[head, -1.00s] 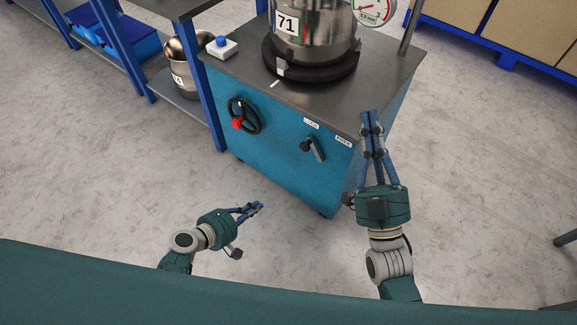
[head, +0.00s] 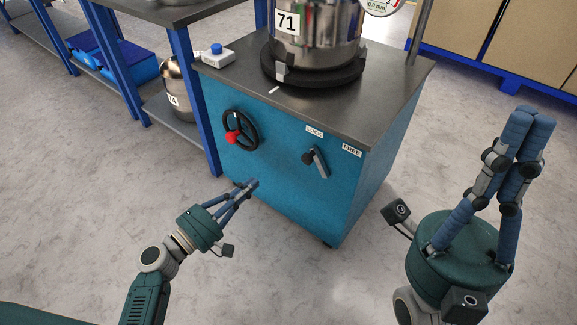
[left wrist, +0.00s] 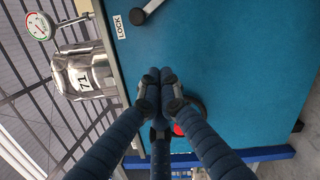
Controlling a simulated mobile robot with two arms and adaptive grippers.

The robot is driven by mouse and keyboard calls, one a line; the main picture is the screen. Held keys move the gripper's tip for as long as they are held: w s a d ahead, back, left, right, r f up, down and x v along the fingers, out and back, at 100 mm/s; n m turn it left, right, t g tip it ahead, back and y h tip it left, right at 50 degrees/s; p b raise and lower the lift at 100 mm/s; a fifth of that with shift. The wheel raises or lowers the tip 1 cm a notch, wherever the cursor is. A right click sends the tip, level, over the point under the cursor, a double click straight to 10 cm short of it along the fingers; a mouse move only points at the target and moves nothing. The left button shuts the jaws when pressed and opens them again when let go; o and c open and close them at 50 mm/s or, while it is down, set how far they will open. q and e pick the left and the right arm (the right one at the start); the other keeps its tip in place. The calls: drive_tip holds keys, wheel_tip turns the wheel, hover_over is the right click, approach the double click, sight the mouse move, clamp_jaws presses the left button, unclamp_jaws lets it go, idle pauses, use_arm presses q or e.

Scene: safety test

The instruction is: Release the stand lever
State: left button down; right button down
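The stand lever (head: 320,163) is a grey bar with a dark knob on the blue front of the stand (head: 270,170). It sits below the LOCK label (head: 314,131), left of and slightly below the FREE label (head: 352,150). In the left wrist view the lever (left wrist: 150,6) is at the top edge, partly cut off. My left gripper (head: 249,186) has its fingertips together and empty, left of and below the lever. Its tips (left wrist: 155,78) appear before the blue panel. My right gripper (head: 532,116) is shut and empty, right of the stand.
A black handwheel (head: 254,130) with a red knob (head: 231,136) is left of the lever. It is mostly hidden by fingers in the left wrist view. Floor is clear in front.

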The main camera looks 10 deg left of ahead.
use_arm(q)
drive_tip(key=shift+w, duration=0.1)
drive_tip(key=w+d+r, duration=0.1)
drive_tip(key=w+d, duration=0.5)
drive_tip(key=d, duration=0.3)
drive_tip(key=shift+w+r+b, duration=0.35)
drive_tip(key=shift+r+b, duration=0.05)
drive_tip(key=shift+b, duration=0.05)
